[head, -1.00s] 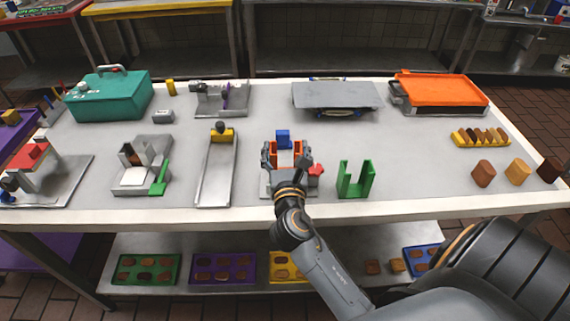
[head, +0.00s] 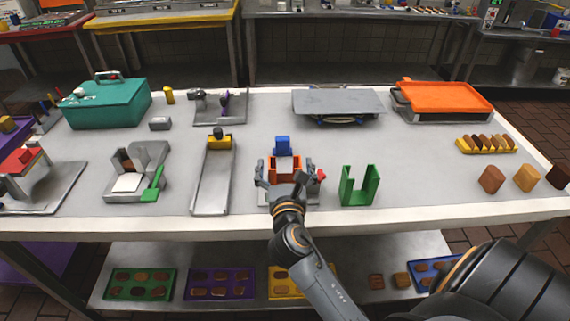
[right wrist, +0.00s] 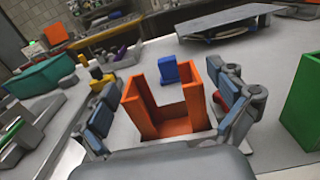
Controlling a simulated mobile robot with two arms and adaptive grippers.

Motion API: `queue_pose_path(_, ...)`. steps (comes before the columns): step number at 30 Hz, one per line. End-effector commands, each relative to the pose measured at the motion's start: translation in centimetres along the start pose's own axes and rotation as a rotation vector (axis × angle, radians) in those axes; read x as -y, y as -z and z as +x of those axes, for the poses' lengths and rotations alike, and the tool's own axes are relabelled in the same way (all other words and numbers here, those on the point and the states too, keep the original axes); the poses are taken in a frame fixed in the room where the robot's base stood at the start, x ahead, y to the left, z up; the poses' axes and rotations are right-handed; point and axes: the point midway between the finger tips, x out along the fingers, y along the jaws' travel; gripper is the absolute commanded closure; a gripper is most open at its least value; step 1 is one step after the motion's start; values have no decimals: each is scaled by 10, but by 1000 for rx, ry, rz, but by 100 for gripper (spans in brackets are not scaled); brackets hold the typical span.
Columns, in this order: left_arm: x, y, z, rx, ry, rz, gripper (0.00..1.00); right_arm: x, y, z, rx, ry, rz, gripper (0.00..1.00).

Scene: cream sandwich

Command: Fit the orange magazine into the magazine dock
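The orange magazine (head: 284,168) is an upright open-topped box with a slot in its wall; it shows large in the right wrist view (right wrist: 178,118). It stands at a grey station, which I take for the magazine dock (head: 264,198), with a blue block (head: 282,145) behind it and a red knob (head: 321,174) at its right. My right gripper (head: 290,171) is open around the magazine. Its fingers stand either side with visible gaps. The magazine's lower end is hidden, so I cannot tell how deep it sits. My left gripper is out of view.
A green U-shaped holder (head: 358,186) stands close right of the station, and a steel chute (head: 212,180) stands left. A grey plate device (head: 338,103) and an orange-topped tray (head: 443,100) are at the back.

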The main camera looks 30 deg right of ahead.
Motion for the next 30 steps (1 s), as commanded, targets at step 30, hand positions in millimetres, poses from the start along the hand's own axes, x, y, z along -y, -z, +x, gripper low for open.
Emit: queue_pose_path(30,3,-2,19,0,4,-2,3,0,-2,-115,-1,0,1,3)
